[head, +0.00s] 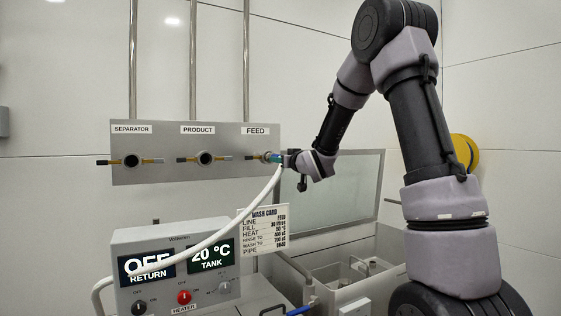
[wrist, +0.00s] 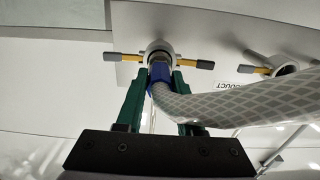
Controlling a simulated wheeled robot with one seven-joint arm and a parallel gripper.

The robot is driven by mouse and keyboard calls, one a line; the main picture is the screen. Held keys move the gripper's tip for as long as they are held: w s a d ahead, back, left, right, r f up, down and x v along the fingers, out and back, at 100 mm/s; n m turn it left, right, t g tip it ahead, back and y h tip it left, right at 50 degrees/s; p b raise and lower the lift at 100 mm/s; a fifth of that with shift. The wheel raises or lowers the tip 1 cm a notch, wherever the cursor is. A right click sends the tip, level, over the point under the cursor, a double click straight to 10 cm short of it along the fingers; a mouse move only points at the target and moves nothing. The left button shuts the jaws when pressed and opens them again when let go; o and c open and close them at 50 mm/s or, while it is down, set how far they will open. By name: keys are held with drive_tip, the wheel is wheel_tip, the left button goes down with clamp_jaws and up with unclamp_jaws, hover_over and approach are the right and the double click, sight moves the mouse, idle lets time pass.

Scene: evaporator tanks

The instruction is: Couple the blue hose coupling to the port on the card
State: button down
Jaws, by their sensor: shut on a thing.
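The blue hose coupling (wrist: 159,73) is at the end of a pale braided hose (wrist: 215,107). My gripper (wrist: 160,80) is shut on it, a green finger on each side. In the wrist view the coupling is lined up with the round metal mouth of the FEED port (wrist: 159,49) and appears to meet it; I cannot tell how far in it sits. The port's two lever arms stick straight out to the sides. In the head view my gripper (head: 281,157) partly hides this port, under the FEED label (head: 255,131). The wash card (head: 263,230) reads LINE FEED.
The SEPARATOR port (head: 131,160) and PRODUCT port (head: 205,158) are to the left on the same grey panel (head: 165,174). The hose (head: 235,222) hangs down past the control box (head: 170,240), which shows OFF and 20 °C. An open-lidded tank (head: 335,200) stands below right.

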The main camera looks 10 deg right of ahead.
drive_tip(key=shift+x, duration=1)
drive_tip(key=shift+c, duration=2.2)
unclamp_jaws()
drive_tip(key=v, duration=1)
drive_tip(key=shift+s, duration=0.35)
drive_tip(key=shift+d+r, duration=0.1)
drive_tip(key=shift+d, duration=0.05)
